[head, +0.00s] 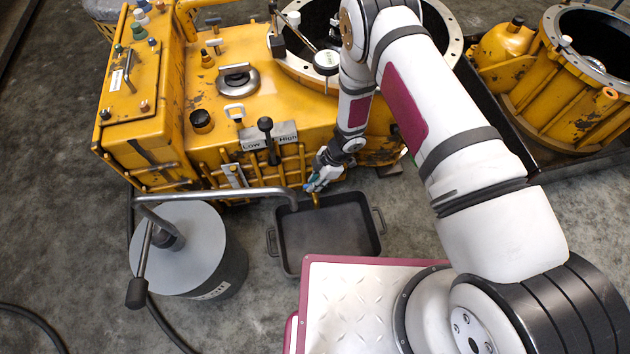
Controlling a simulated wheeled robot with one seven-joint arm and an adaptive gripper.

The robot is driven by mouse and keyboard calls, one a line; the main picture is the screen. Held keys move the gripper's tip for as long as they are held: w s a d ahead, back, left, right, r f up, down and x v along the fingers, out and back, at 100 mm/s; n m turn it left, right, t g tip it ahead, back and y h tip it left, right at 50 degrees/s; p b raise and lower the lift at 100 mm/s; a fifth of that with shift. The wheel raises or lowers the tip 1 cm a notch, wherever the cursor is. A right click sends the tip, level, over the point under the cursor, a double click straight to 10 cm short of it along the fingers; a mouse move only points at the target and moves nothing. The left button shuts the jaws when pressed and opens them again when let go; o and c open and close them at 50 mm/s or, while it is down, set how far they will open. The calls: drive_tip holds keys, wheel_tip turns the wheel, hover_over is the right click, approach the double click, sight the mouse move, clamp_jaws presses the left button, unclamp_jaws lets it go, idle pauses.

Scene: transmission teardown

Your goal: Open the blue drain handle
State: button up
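The yellow transmission housing (262,100) fills the top middle of the head view. My gripper (318,180) points down at its lower front edge, above the drain pan. A small patch of blue (311,187) shows right at the fingertips, and it seems to be the drain handle. A short brass-coloured spout (316,201) hangs just below it, over the pan's back edge. The fingers hide most of this spot. The picture is too small to tell whether they are closed on the handle or only beside it, or how the handle is turned.
A black drain pan (285,258) stands on the floor below the spout. A grey drum (205,262) with a crank and a long metal pipe (225,194) stands at left, the pipe reaching toward the pan. Another yellow housing (560,95) sits in a dark tray at right.

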clamp_jaws()
drive_tip(key=shift+m, duration=0.3)
drive_tip(key=shift+s+m+t+b, duration=0.1)
drive_tip(key=shift+m+t+b, duration=0.4)
drive_tip(key=shift+m, duration=0.7)
drive_tip(key=m+t, duration=0.1)
drive_tip(key=m, duration=0.2)
drive_tip(key=m+t+b, duration=0.1)
drive_tip(key=m, duration=0.2)
drive_tip(key=shift+s, duration=0.2)
drive_tip(key=m+t, duration=0.1)
drive_tip(key=m, duration=0.1)
drive_tip(key=m+h, duration=0.1)
drive_tip(key=m, duration=0.1)
drive_tip(key=shift+a+m+t, duration=0.1)
drive_tip(key=shift+m+t, duration=0.2)
drive_tip(key=shift+t, duration=0.1)
drive_tip(key=shift+m+t+h+b, duration=0.35)
drive_tip(key=shift+m+h, duration=0.55)
drive_tip(key=shift+m, duration=1)
drive_tip(key=shift+a, duration=0.1)
